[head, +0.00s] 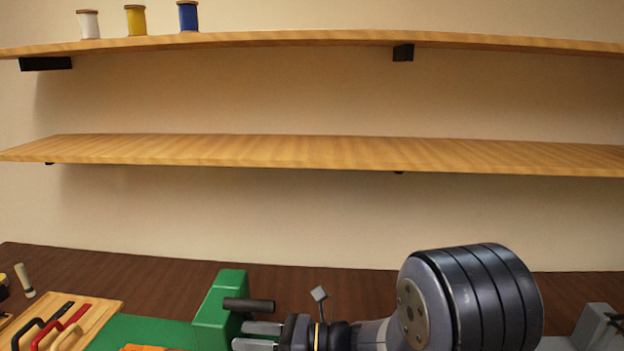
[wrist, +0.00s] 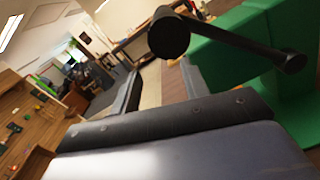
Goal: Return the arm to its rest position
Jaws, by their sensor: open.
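My gripper (head: 250,336) is low in the middle of the head view, its two grey fingers pointing left. The fingers are apart, and in the wrist view nothing shows between the fingertips (wrist: 160,85). A green block (head: 218,305) stands just left of and behind the fingers. Its black bar (head: 249,304) sticks out to the right, just above the fingers in the picture. In the wrist view the black bar (wrist: 225,42) crosses above the right finger, in front of the green block (wrist: 240,65). I cannot tell whether the bar touches the gripper.
A wooden rack (head: 88,312) with black, red and tan handled tools stands on the dark bench (head: 120,268) at left. A green surface (head: 140,333) and something orange lie beside it. Two wooden shelves (head: 330,153) span the wall; thread spools (head: 136,20) stand on the upper one.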

